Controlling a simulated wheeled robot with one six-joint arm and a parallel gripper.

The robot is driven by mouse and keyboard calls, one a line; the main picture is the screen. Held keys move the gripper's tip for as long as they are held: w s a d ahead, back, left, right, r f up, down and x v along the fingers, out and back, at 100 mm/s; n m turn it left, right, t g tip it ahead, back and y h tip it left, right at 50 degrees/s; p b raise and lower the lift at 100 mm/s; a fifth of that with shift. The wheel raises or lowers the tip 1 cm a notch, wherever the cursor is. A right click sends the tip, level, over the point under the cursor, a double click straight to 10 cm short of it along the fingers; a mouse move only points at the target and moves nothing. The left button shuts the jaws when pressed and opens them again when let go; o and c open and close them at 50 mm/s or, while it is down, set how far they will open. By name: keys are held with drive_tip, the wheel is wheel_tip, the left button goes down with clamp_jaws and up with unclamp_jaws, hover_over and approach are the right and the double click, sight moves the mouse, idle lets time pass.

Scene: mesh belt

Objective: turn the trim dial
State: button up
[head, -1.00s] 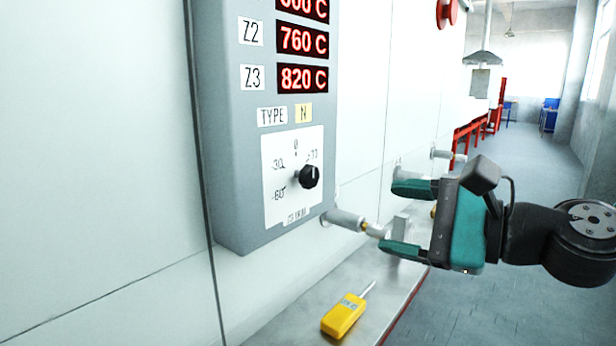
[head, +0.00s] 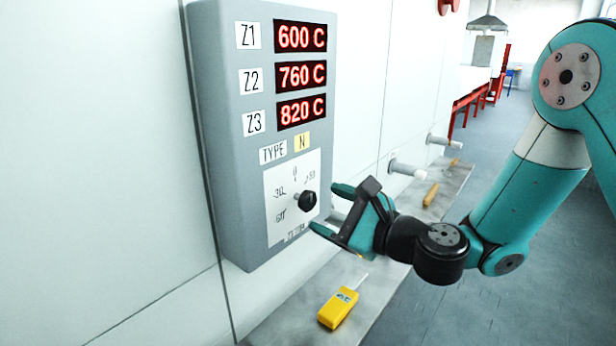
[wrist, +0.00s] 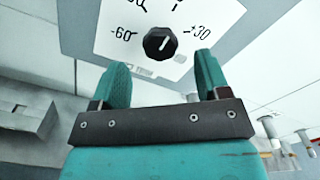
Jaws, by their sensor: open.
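The trim dial is a black round knob (head: 307,201) on a white scale plate (head: 280,222), low on the grey control box. In the wrist view the knob (wrist: 160,42) sits just beyond the fingertips, roughly midway between them, with marks -60 and +30 on either side. A pale pointer line on the knob tilts up and to the right there. My gripper (head: 328,208) is open and empty, with its teal fingers (wrist: 160,70) pointing toward the box. The fingers are close to the knob but appear apart from it.
The grey box (head: 230,150) shows red displays of 600, 760 and 820 C. A yellow handheld meter (head: 338,307) lies on the metal ledge (head: 385,290) below. Pipe stubs (head: 405,169) stick out of the wall to the right. The floor at right is open.

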sight(311, 203)
drive_tip(key=p+x, duration=0.2)
drive_tip(key=x, duration=0.3)
drive_tip(key=shift+w+a, duration=0.2)
drive_tip(key=c, duration=0.9)
